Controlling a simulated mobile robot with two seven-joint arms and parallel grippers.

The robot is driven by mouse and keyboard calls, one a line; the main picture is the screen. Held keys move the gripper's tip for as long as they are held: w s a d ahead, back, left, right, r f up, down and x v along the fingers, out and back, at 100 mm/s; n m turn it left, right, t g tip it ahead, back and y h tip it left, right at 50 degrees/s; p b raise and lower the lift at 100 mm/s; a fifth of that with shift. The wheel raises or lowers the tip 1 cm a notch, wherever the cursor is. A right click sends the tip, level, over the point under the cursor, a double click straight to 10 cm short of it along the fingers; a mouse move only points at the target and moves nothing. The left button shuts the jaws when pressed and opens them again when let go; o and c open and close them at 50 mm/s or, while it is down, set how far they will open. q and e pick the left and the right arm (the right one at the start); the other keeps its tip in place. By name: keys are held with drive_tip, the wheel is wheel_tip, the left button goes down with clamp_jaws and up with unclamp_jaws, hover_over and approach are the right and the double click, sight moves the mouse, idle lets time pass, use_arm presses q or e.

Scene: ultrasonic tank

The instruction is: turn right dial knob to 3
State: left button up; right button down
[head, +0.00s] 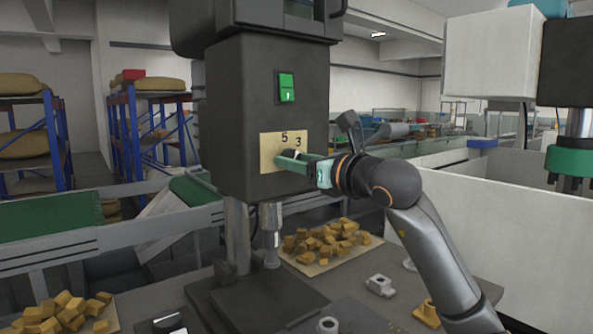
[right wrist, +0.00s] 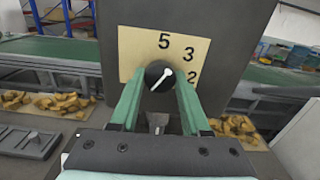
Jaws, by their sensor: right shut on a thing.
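The dial knob (right wrist: 158,76) is round and black with a white pointer, seen in the right wrist view on a cream plate (right wrist: 130,46) with the figures 5, 3 and 2. The pointer is tilted up and to the right, roughly toward the 3. In the head view the plate (head: 268,144) is on the front of a dark machine head (head: 238,110), and the knob is mostly hidden by my gripper. My right gripper (head: 287,160) is shut on the knob, its green fingers on either side of it (right wrist: 158,88). My left gripper is not in view.
A green switch (head: 287,87) sits above the plate. Below, a metal column (head: 236,235) stands on the dark base. Piles of yellow-brown blocks (head: 322,243) and small metal parts (head: 380,285) lie on the bench. A white panel (head: 530,220) stands to the right of my arm.

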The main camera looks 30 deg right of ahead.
drive_tip(key=shift+f+m+b, duration=0.1)
drive_tip(key=shift+m+b, duration=0.3)
drive_tip(key=shift+m, duration=0.8)
drive_tip(key=c, duration=0.8)
unclamp_jaws()
drive_tip(key=o, duration=0.4)
drive_tip(key=s+b, duration=0.1)
drive_tip(key=s, duration=0.3)
drive_tip(key=s+b, duration=0.1)
drive_tip(key=s, duration=0.3)
drive_tip(key=s+d, duration=0.1)
drive_tip(key=s, duration=0.3)
drive_tip(key=shift+s+b, duration=0.2)
drive_tip(key=shift+b, duration=0.2)
